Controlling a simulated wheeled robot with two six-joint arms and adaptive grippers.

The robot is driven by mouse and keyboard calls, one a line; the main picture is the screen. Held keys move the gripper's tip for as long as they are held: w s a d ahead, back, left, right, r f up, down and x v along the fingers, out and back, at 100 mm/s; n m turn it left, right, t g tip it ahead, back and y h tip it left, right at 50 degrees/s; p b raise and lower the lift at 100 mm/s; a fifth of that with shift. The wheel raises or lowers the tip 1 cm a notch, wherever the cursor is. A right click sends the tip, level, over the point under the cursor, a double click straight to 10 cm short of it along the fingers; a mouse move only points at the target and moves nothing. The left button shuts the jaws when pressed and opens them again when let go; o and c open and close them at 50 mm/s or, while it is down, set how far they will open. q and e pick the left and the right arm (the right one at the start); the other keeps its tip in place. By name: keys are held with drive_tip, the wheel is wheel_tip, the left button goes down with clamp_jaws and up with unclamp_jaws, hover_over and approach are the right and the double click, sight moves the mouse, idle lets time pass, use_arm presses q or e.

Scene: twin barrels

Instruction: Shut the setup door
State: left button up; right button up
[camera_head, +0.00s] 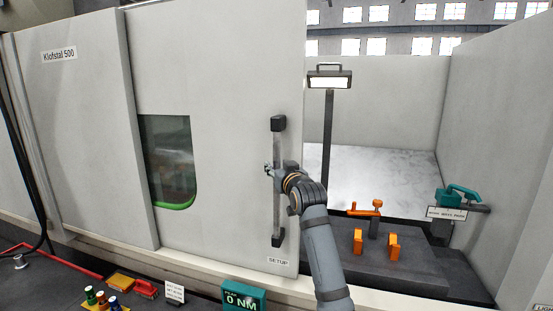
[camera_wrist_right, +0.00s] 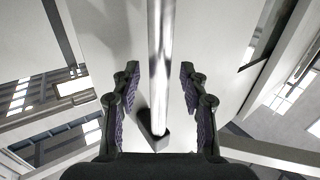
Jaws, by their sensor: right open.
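The setup door (camera_head: 225,65) is a large pale panel with a dark window and a "SETUP" label low on its right side. It stands open, with a wide gap to its right. Its upright bar handle (camera_head: 277,215) has dark end mounts. My right gripper (camera_head: 269,170) is at the middle of the handle, seen partly from behind my arm. In the right wrist view, the shiny handle bar (camera_wrist_right: 160,40) runs between the two open fingers (camera_wrist_right: 158,75), with space on both sides. My left gripper is not in view.
Inside the opening are a dark fixture block (camera_head: 430,268) with orange clamps (camera_head: 358,241), a teal tool (camera_head: 460,194) and a lamp (camera_head: 330,79) on a post. A teal torque display (camera_head: 243,298), a red brush (camera_head: 145,289) and small coloured spools (camera_head: 101,297) lie in front below.

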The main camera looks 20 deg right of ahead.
drive_tip(key=shift+w, duration=0.9)
clamp_jaws()
drive_tip(key=shift+f, duration=0.1)
